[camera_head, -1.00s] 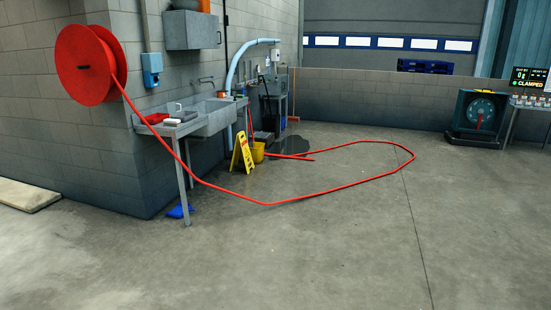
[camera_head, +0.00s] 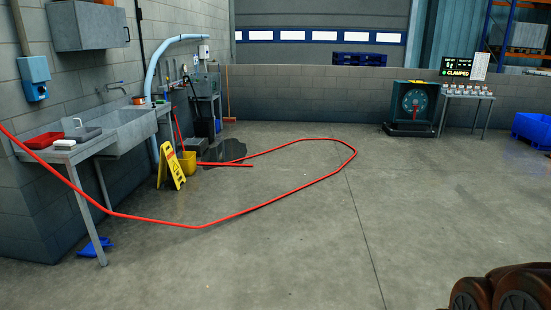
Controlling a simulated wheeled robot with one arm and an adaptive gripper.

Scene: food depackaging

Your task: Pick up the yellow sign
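The yellow sign (camera_head: 171,166) stands upright on the floor at the left of the head view, as a folded floor sign with dark markings. It is just right of the sink bench and close to a yellow bucket (camera_head: 188,162). A red hose (camera_head: 205,226) runs along the floor in front of it. My gripper is not in view.
The metal sink bench (camera_head: 65,152) stands against the left wall, with a blue dustpan-like item (camera_head: 95,246) below. A brown rounded object (camera_head: 510,290) is at the bottom right. The central floor is open apart from the hose.

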